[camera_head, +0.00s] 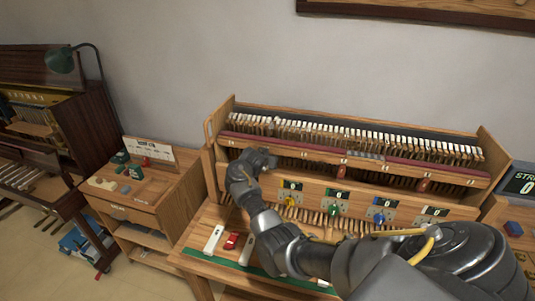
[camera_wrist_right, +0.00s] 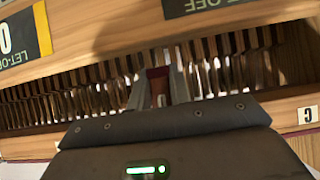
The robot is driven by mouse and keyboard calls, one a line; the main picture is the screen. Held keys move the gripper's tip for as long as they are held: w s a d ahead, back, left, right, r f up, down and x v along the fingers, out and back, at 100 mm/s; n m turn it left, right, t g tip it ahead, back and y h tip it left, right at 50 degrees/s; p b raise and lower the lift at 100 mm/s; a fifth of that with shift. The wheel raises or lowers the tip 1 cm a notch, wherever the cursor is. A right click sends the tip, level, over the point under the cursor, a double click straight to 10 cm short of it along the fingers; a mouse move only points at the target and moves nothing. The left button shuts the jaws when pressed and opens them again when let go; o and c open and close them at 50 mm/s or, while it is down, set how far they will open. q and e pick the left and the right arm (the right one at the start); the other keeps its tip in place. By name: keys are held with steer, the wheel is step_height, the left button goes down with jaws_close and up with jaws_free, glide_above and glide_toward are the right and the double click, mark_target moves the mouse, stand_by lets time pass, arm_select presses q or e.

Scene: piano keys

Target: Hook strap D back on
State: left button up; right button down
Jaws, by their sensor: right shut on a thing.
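My right gripper (camera_head: 255,163) reaches across the front of the wooden piano action model (camera_head: 290,175), at its left end. In the right wrist view the right gripper (camera_wrist_right: 158,82) is shut on a small dark red piece (camera_wrist_right: 158,75), in front of a row of upright wooden parts and wires. I cannot read a letter on this piece or tell whether it is strap D or hooked on. A small tag marked C (camera_wrist_right: 308,115) shows at the right edge. My left gripper is not in view.
Yellow (camera_head: 291,200), green (camera_head: 333,209) and blue (camera_head: 379,217) knobs sit below counters on the front rail. A red object (camera_head: 231,241) lies between two white keys on the bench. A side cabinet (camera_head: 150,195) with small items stands at left.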

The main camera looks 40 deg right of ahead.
steer(key=shift+s+a+f+g+y, duration=0.15)
steer(key=shift+a+g+y, duration=0.1)
steer(key=shift+g+y, duration=0.25)
steer(key=shift+s+a+r+g+y, duration=0.15)
steer(key=shift+a+g+y, duration=0.15)
steer(key=shift+y, duration=0.4)
steer(key=shift+f, duration=0.1)
steer(key=c, duration=1.3)
jaws_free()
